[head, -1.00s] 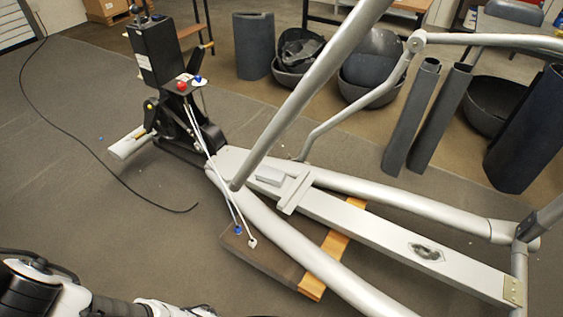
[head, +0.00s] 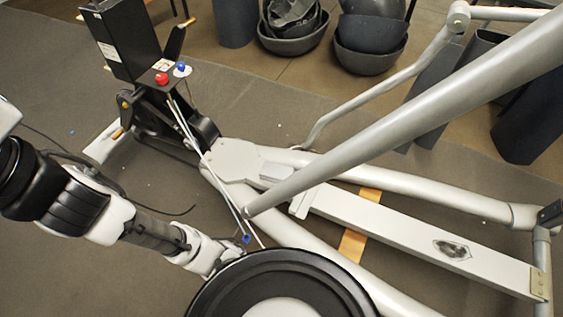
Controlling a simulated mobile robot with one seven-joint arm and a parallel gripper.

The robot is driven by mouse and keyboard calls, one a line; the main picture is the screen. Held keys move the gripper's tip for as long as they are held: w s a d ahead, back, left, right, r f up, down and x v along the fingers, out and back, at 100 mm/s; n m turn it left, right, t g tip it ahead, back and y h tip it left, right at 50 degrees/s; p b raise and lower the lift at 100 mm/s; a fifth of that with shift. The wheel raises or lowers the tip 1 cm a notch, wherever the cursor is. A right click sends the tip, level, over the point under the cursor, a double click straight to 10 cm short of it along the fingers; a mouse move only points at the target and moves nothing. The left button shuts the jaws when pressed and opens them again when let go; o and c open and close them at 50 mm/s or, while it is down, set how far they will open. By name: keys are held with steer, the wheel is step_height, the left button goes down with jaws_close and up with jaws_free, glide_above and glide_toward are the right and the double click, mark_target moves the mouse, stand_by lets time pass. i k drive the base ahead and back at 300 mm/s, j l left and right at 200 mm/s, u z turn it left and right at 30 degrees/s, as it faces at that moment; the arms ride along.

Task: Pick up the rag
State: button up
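The rag (head: 452,247) appears to be the small, crumpled dark grey patch lying on the pale central beam (head: 390,229) of the elliptical frame, toward its right end. Nothing touches it. My arm reaches in from the left, and the wrist end near my gripper (head: 211,258) is low, left of the frame's near tube and well to the left of the rag. A large black and white round part of my own body covers the area beside it. The fingertips cannot be made out, and nothing held is visible.
A thick grey tube (head: 400,121) slants across the frame above the beam. White cables (head: 207,162) hang from the black upright unit (head: 128,37). A wooden strip (head: 352,246) lies under the frame. Dark bowls (head: 368,43) stand behind on the floor.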

mark_target(273, 171)
steer(key=i+j+z, duration=0.1)
steer(key=j, duration=0.25)
steer(key=i+j+z, duration=0.1)
steer(key=j, duration=0.25)
steer(key=i+j+z, duration=0.1)
steer(key=j, duration=0.25)
steer(key=i+j+z, duration=0.1)
steer(key=j, duration=0.25)
steer(key=i+j, duration=0.2)
steer(key=j, duration=0.15)
steer(key=z, duration=0.05)
